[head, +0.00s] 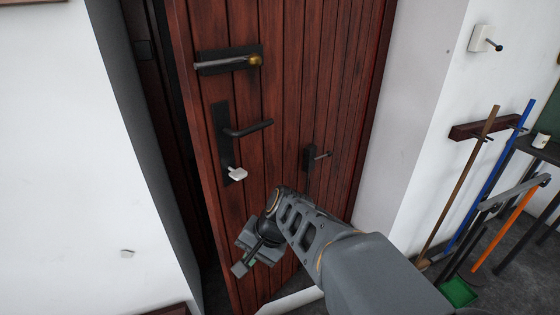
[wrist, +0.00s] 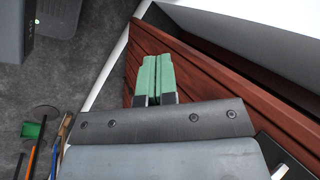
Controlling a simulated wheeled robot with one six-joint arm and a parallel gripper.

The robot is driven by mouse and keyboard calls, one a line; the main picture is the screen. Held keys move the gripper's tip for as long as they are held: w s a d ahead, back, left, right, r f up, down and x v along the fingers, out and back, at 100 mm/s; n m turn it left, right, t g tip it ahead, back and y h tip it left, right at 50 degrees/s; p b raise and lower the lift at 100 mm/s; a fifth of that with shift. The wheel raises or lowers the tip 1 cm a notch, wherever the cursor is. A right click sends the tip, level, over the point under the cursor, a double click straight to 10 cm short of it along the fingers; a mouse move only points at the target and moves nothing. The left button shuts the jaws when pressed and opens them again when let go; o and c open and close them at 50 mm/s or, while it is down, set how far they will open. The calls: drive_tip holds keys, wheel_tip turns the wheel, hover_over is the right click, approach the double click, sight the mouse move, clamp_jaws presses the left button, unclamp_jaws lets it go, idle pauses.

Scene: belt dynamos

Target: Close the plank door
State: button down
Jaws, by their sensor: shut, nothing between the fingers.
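The plank door (head: 300,110) is dark red-brown wood and stands ajar, with a dark gap along its left edge beside the door frame (head: 143,50). It has a black lever handle (head: 248,129), a key with a pale tag (head: 236,173) below it, and a bolt with a brass knob (head: 228,62) above. My gripper (head: 240,267) is low in front of the door's lower left part; I cannot tell whether it touches. In the wrist view my gripper's green fingertips (wrist: 155,73) are together and empty, with the door's planks (wrist: 215,75) beside and beyond them.
White walls flank the doorway. At right a wall rack (head: 485,126) holds long-handled tools, with a green dustpan (head: 458,292) near the floor. A second small handle (head: 315,158) sticks out from the door's middle. Grey floor (wrist: 75,75) is open beside the door.

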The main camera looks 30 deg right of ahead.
drive_tip(key=w+d+r+m+t+y, duration=0.25)
drive_tip(key=w+d+m+t, duration=0.2)
drive_tip(key=m, duration=0.35)
drive_tip(key=m+t+h, duration=0.3)
drive_tip(key=m+t, duration=0.7)
drive_tip(key=m, duration=0.5)
approach(263, 158)
drive_tip(key=p+x, duration=0.2)
drive_tip(key=x, duration=0.5)
drive_tip(key=shift+w, duration=0.25)
drive_tip(key=shift+w+m, duration=0.1)
drive_tip(key=shift+m, duration=0.2)
